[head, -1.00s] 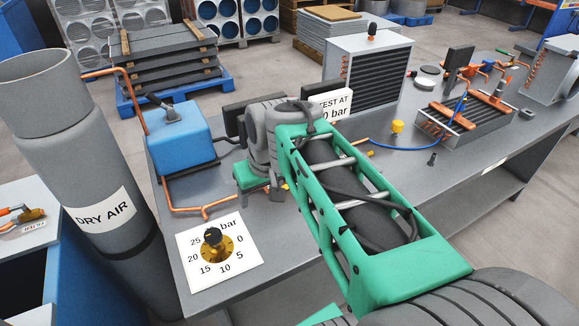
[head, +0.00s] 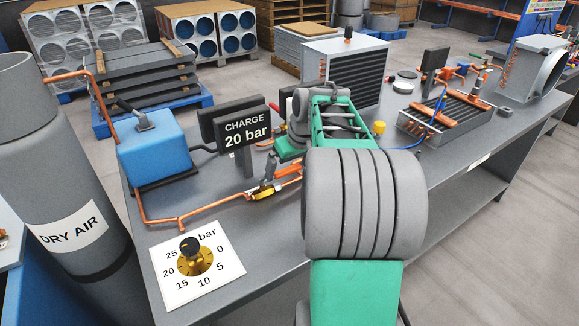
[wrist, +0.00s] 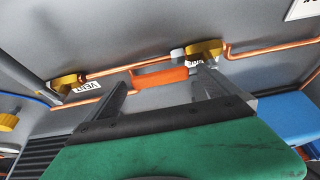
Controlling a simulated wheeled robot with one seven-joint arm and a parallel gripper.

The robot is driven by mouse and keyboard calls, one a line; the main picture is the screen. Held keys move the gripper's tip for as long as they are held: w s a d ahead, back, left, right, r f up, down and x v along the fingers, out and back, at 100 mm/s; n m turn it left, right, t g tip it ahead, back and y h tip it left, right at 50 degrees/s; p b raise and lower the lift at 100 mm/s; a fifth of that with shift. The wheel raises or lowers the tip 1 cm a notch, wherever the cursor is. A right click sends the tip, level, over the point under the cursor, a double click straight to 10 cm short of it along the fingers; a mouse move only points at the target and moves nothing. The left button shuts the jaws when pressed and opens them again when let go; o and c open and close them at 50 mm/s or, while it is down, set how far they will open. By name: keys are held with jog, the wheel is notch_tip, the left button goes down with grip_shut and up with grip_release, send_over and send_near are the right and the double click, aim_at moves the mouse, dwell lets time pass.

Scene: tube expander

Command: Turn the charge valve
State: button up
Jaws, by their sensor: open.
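The charge valve (head: 265,192) is a brass body on the copper pipe with an orange lever, below a black sign reading CHARGE 20 bar (head: 245,131). In the wrist view its brass body (wrist: 204,48) sits at the top and its orange lever (wrist: 160,77) extends to the left. My gripper (wrist: 160,82) is open, its two fingers apart at either end of the lever's visible length. I cannot tell whether they touch it. In the head view my gripper (head: 268,170) is over the valve, partly hidden by my arm. A bar dial (head: 195,263) lies at the bench's front left.
A second brass valve (wrist: 68,82) beside a VENT label (wrist: 88,87) is left of the lever in the wrist view. A blue box (head: 153,148) and DRY AIR cylinder (head: 70,225) stand at left. A finned grey unit (head: 347,75) stands behind my arm.

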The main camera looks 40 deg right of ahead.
jog(key=shift+c, duration=0.4)
jog(key=c, duration=1.9)
